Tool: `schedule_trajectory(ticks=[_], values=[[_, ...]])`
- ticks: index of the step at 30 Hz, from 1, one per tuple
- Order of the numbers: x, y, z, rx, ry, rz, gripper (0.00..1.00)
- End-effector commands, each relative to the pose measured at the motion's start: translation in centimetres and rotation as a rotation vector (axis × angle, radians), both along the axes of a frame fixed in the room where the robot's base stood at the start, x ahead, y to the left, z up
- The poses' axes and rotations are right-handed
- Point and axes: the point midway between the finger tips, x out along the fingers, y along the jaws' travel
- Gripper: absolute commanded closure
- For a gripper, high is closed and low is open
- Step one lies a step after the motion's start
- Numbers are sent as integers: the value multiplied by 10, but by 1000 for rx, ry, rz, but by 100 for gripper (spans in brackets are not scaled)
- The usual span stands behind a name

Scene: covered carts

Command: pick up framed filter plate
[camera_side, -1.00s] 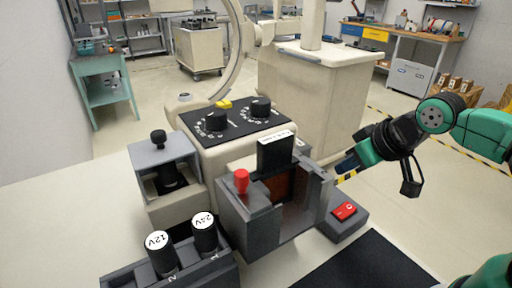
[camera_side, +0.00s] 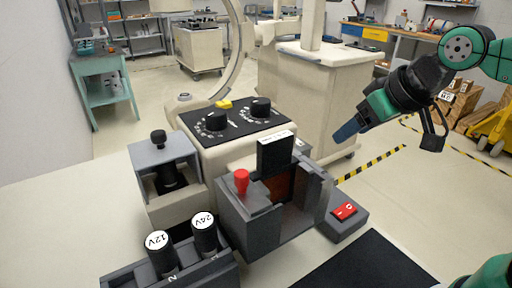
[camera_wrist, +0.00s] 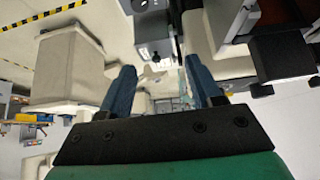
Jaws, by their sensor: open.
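The framed filter plate appears to be the black upright plate (camera_side: 274,157) with a white label along its top edge. It stands in the slot of an open grey housing (camera_side: 247,222), its upper part sticking out and its lower part hidden inside. My gripper (camera_side: 343,134) is to the right of the plate and apart from it, in the air with its blue fingers pointing down and left. In the wrist view the two blue fingers (camera_wrist: 160,85) are spread with nothing held between them. I cannot make out the plate surely in that view.
A red knob (camera_side: 241,180) stands up on the housing, left of the plate. A red switch (camera_side: 345,210) is at its right. A dial panel (camera_side: 238,122) sits behind, and black cylinders marked 12V (camera_side: 160,252) and 24V (camera_side: 204,232) are front left. Air right of the housing is clear.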

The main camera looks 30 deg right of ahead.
Motion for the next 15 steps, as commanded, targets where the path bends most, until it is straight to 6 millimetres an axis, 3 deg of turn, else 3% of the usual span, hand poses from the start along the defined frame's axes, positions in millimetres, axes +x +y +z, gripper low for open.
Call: schedule_trajectory(ticks=[6, 15], values=[[0, 0, 54, 0, 0, 0, 42], [0, 0, 111, 0, 0, 0, 42]])
